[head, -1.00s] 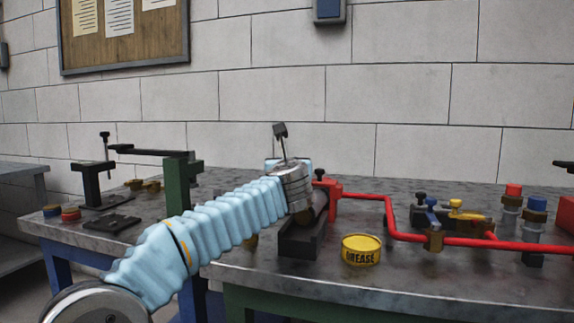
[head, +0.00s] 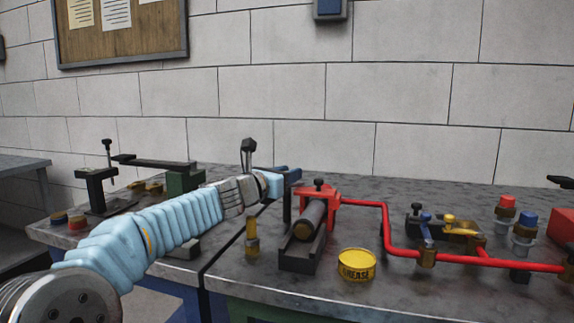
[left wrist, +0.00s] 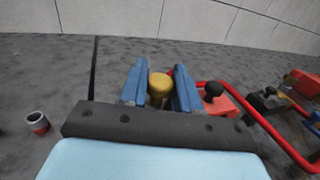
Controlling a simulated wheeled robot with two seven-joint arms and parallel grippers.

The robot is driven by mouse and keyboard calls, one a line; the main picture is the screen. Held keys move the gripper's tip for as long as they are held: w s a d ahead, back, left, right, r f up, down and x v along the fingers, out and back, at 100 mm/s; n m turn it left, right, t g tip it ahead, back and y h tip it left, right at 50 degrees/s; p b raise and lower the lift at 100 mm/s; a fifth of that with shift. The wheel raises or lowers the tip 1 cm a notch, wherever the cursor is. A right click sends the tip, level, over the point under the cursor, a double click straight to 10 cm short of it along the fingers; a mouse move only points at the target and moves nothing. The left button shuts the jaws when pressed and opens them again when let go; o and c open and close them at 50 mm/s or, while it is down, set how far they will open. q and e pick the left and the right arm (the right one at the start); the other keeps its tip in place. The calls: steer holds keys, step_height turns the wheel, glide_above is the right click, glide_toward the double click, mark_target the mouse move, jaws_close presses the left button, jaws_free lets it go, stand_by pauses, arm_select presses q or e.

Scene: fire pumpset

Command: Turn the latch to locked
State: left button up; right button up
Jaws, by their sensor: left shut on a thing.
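My left gripper (head: 288,177) reaches in from the left over the bench, its blue fingers just left of the red clamp. In the left wrist view its two blue fingers (left wrist: 160,86) are closed around a round yellow knob (left wrist: 160,87). The head view hides this knob behind the gripper. A dark upright post (head: 287,206) shows below the fingers. No marking of a locked position can be read, and I cannot tell which way the latch is turned. My right gripper is not in view.
A red clamp (head: 331,195) with a black knob stands close right of the fingers, above a dark roller block (head: 300,254). A red pipe (head: 388,230) runs right. A yellow grease tin (head: 357,266) and small brass piece (head: 252,238) stand in front.

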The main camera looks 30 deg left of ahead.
arm_select(q)
steer(key=shift+r+m+h+p, duration=0.25)
steer(key=shift+m+h+p, duration=0.25)
steer(key=shift+h, duration=0.3)
steer(key=shift+a+f+m+g+h+p, duration=0.15)
steer(key=shift+m+g+h+p, duration=0.35)
steer(key=shift+m+h, duration=0.5)
steer(key=shift+f+m+g+h+p, duration=0.15)
steer(key=shift+m+g+h, duration=0.3)
steer(key=shift+h, duration=0.5)
steer(key=shift+r+m+g+h+p, duration=0.1)
steer(key=shift+m+g+h+p, duration=0.15)
steer(key=shift+m+h, duration=0.5)
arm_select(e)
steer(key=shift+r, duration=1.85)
arm_select(q)
steer(key=shift+h, duration=0.5)
steer(key=o, duration=1)
steer(key=shift+d+y, duration=0.2)
steer(key=shift+y, duration=0.1)
